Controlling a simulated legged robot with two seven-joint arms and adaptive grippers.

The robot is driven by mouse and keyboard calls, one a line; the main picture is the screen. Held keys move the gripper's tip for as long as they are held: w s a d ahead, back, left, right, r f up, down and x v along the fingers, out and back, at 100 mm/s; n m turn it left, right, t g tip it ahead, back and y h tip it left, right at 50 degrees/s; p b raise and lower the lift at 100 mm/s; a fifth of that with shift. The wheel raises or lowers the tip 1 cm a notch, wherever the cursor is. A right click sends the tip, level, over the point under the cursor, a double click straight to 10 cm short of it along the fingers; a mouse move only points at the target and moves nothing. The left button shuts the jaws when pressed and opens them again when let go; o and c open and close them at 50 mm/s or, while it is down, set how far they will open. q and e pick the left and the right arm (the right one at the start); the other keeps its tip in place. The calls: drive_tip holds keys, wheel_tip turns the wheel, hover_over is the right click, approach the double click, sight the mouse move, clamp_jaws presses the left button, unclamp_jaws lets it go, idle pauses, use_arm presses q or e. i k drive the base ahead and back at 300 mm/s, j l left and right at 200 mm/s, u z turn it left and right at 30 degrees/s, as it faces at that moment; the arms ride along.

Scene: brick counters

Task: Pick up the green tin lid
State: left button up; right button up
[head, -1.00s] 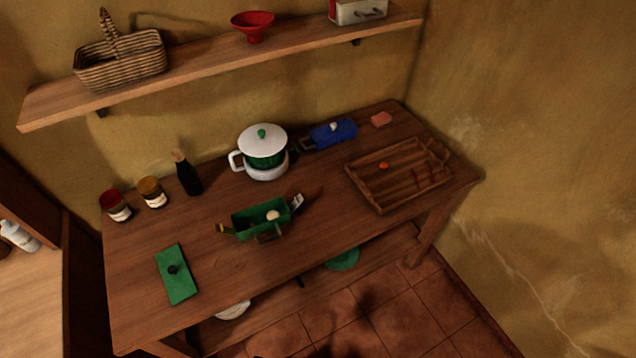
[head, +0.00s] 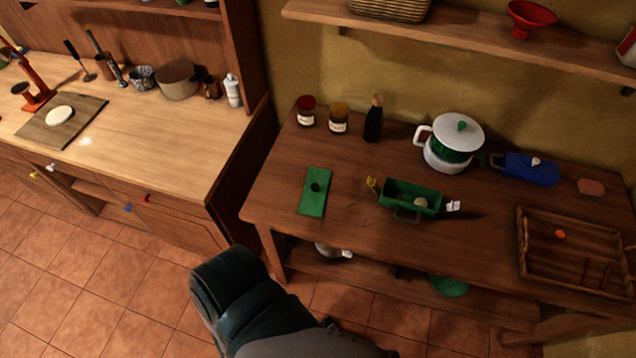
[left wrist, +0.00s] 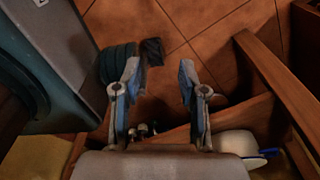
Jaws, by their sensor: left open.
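The green tin lid (head: 314,205) is a flat green rectangle with a dark knob. It lies on the dark wooden table (head: 345,235), near its left front part, in the head view. The open green tin (head: 400,190) stands to its right with a pale round thing inside. My left gripper (left wrist: 158,82) shows in the left wrist view, open and empty, over tiled floor beside wooden boards. The lid is not visible in that view. In the head view a dark part of my arm is in front of the table, below the lid. My right gripper is not in view.
Two jars (head: 306,112) (head: 338,120), a dark bottle (head: 374,122) and a white-lidded pot (head: 456,140) stand behind. A wooden tray (head: 524,250) is at right. A lighter counter (head: 150,130) stands left. A white vessel (left wrist: 235,144) sits low near my left gripper.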

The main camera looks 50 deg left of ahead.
sight(314, 193)
drive_tip(key=k+j+u, duration=0.1)
drive_tip(key=u, duration=1.35)
